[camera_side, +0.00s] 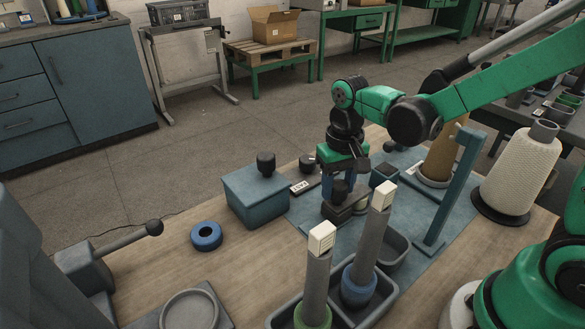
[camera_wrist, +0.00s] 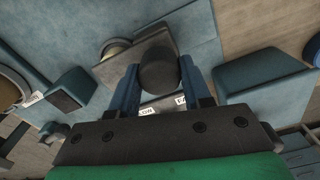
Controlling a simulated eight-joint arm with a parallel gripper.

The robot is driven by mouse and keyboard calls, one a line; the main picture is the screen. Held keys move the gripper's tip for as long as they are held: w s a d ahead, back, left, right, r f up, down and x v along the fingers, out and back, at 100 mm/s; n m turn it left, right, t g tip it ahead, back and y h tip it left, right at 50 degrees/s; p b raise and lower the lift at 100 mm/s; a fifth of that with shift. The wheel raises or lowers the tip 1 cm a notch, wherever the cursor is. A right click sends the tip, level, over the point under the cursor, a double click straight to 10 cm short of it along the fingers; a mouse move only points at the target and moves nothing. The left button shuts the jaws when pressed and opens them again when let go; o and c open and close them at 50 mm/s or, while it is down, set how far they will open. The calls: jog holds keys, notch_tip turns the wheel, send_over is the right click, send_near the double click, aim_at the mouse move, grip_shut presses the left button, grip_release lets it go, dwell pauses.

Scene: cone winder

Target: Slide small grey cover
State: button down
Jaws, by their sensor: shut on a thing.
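The small grey cover (camera_side: 337,212) is a dark square plate with a round black knob, low on the blue work plate in the side view. In the wrist view the cover (camera_wrist: 122,77) lies tilted across the picture, with its knob (camera_wrist: 158,72) between my two blue fingers. My gripper (camera_side: 340,186) points down and is shut on the knob; it also shows in the wrist view (camera_wrist: 160,70). A round pale-rimmed opening or cup (camera_wrist: 114,48) shows partly at the cover's edge, and the cover hides the rest.
A blue box with a black knob (camera_side: 255,195) stands left of my gripper. A blue upright post (camera_side: 455,185), a tan cone (camera_side: 441,155) and a white yarn cone (camera_side: 520,172) stand right. Grey trays with tall tubes (camera_side: 371,240) stand in front. A blue ring (camera_side: 206,236) lies left.

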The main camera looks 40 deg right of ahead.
jog(key=shift+d, duration=0.4)
jog(key=shift+c, duration=1.9)
grip_release()
jog(key=shift+a, duration=0.1)
jog(key=shift+r, duration=2.8)
jog(key=s+n+t, duration=0.1)
jog(key=t, duration=0.1)
jog(key=s+r+n+t, duration=0.1)
jog(key=s+t, duration=0.1)
jog(key=s+r+n+t, duration=0.1)
jog(key=t, duration=0.2)
jog(key=shift+s+r, duration=0.1)
jog(key=shift+s, duration=0.15)
